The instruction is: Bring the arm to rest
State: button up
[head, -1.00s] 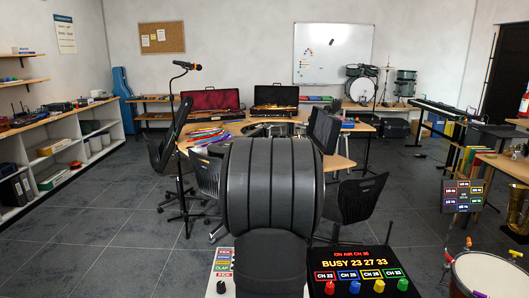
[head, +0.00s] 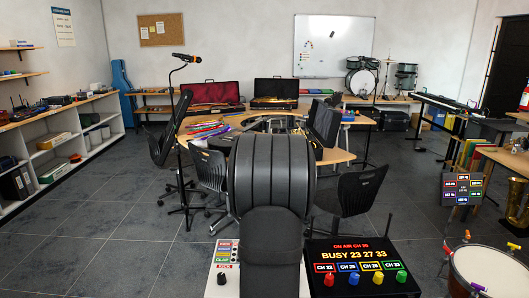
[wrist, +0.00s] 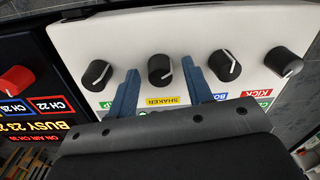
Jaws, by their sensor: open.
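In the wrist view my gripper (wrist: 161,70) is open, with its two blue fingers spread apart. They point at a white panel (wrist: 115,37) with a row of black knobs. The knob above the yellow SHAKER label (wrist: 160,67) shows between the fingertips. I cannot tell how far the fingertips are from the panel or whether they touch it. In the head view my own arm hides the gripper and much of the white panel (head: 229,245), whose left part shows coloured labels and a black knob.
A black panel (head: 345,259) with a lit BUSY display and red, blue, yellow and green knobs stands just right of my arm. A drum (head: 490,272) is at the lower right. Chairs, a microphone stand (head: 180,140) and a wooden table lie beyond. Open floor (head: 110,230) is at left.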

jog(key=n, duration=0.5)
jog(key=shift+r+n, duration=0.15)
jog(key=shift+n, duration=0.15)
jog(key=shift+r, duration=0.6)
jog(key=o, duration=1)
jog(key=shift+c, duration=0.2)
jog(key=shift+o, duration=1.1)
jog(key=shift+w+d+r, duration=0.1)
jog(key=shift+r, duration=0.15)
jog(key=d+r+n, duration=0.4)
jog(key=r+n, duration=0.1)
jog(key=r, duration=0.4)
jog(key=d+r+n, duration=0.3)
jog(key=r+n, duration=0.2)
jog(key=r, duration=0.3)
notch_tip(320, 180, down, 10)
jog(key=shift+r, duration=0.25)
